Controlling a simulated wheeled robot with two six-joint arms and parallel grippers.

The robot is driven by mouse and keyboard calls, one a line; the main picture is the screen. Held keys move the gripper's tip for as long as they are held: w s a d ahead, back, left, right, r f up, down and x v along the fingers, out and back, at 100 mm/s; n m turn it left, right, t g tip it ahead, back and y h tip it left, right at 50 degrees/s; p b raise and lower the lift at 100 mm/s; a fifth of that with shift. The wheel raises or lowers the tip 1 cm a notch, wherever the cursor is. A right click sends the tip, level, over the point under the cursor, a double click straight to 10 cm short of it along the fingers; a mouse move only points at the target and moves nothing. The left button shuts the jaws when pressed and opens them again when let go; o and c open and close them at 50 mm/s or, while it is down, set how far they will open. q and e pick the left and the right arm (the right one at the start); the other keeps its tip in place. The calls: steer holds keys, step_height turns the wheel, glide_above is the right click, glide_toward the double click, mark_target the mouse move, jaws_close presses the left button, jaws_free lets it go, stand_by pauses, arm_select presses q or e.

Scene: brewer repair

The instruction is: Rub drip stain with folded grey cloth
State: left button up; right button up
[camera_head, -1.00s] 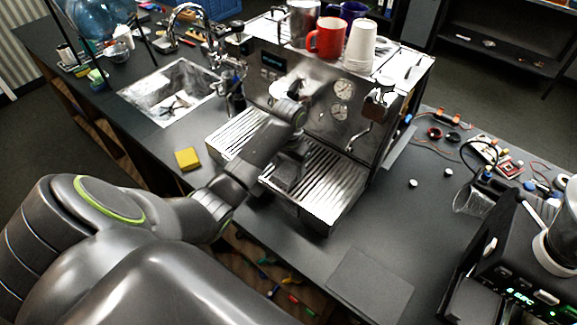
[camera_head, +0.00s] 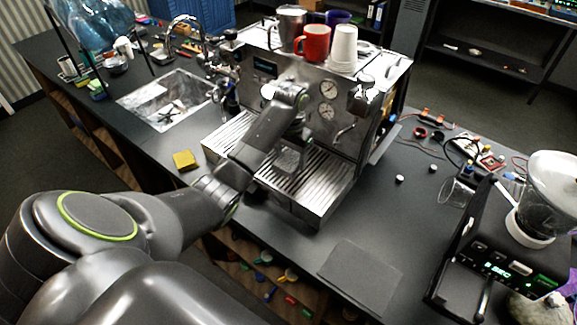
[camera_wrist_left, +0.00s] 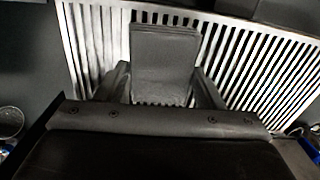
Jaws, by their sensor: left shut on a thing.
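My left gripper (camera_head: 293,145) is over the slatted metal drip tray (camera_head: 318,200) of the espresso machine. It is shut on the folded grey cloth (camera_head: 287,161), which is partly hidden by my wrist in the head view. In the left wrist view the cloth (camera_wrist_left: 163,62) is a flat grey block between the two fingers, with the tray slats (camera_wrist_left: 245,65) behind and around it. I cannot tell whether the cloth touches the slats. I cannot make out a drip stain. My right gripper is not in view.
The espresso machine front (camera_head: 318,135) rises just behind the gripper. A red mug (camera_head: 313,43) and white cups (camera_head: 344,45) stand on top. A yellow sponge (camera_head: 185,160) lies left, a grey mat (camera_head: 360,275) front right. A grinder (camera_head: 490,250) stands at right.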

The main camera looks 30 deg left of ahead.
arm_select(q)
steer(key=shift+w+r, duration=0.1)
steer(key=shift+r, duration=0.9)
steer(key=shift+f, duration=0.1)
steer(key=shift+d, duration=0.1)
